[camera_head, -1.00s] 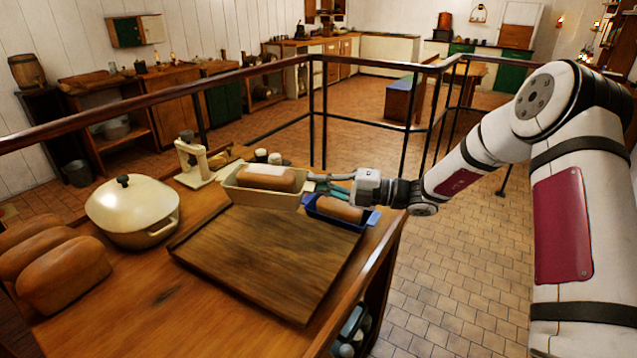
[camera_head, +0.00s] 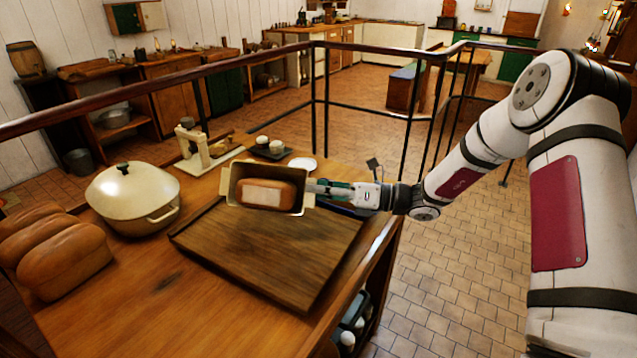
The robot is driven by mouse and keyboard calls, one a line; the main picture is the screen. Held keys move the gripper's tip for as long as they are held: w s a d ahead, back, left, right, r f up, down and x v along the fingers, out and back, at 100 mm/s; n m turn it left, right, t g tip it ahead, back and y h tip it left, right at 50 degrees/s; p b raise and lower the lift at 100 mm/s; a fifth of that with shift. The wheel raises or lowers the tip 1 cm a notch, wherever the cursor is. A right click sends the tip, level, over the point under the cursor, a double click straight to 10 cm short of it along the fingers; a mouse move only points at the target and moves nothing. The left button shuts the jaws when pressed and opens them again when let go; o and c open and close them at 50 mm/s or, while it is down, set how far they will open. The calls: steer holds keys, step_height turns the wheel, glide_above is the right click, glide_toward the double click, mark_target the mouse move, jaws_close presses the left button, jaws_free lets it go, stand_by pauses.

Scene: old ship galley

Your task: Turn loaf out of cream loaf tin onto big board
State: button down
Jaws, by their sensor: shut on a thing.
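The cream loaf tin (camera_head: 231,182) is held in the air above the back edge of the big board. It is tipped so that its open side faces the camera. A brown loaf (camera_head: 266,194) with a pale patch sits inside the tin. My gripper (camera_head: 316,190) comes from the right and is shut on the tin's right end. The big board (camera_head: 262,254) is a dark wooden slab lying on the wooden table, and its visible top is bare. The blue tin behind my gripper is mostly hidden.
A cream lidded pot (camera_head: 133,203) stands left of the board. Several loaves (camera_head: 66,255) lie at the far left. A cream scale-like device (camera_head: 197,150), a dark tray with small pots (camera_head: 269,149) and a white saucer (camera_head: 303,164) stand behind. A dark railing (camera_head: 314,100) runs behind the table.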

mark_target(304, 204)
steer(key=f+n, duration=0.1)
steer(key=n, duration=0.2)
steer(key=f+n, duration=0.1)
steer(key=n, duration=0.2)
steer(key=s+f+n+b, duration=0.1)
steer(key=n, duration=0.2)
steer(key=shift+s+a+f+n, duration=0.1)
steer(key=shift+a+f+n, duration=0.1)
steer(key=shift+f+n, duration=0.2)
steer(key=n, duration=0.1)
steer(key=f+n, duration=0.1)
steer(key=n, duration=0.1)
steer(key=shift+n, duration=0.3)
steer(key=shift+w+d+r+p, duration=0.15)
steer(key=shift+w+r, duration=0.25)
steer(key=shift+r, duration=0.6)
steer(key=shift+w+d+r+p, duration=0.1)
steer(key=shift+w+r+p, duration=0.25)
steer(key=shift+r, duration=0.7)
steer(key=shift+w+d+r+p, duration=0.15)
steer(key=shift+w+r, duration=0.3)
steer(key=shift+r, duration=0.55)
steer(key=shift+a, duration=0.15)
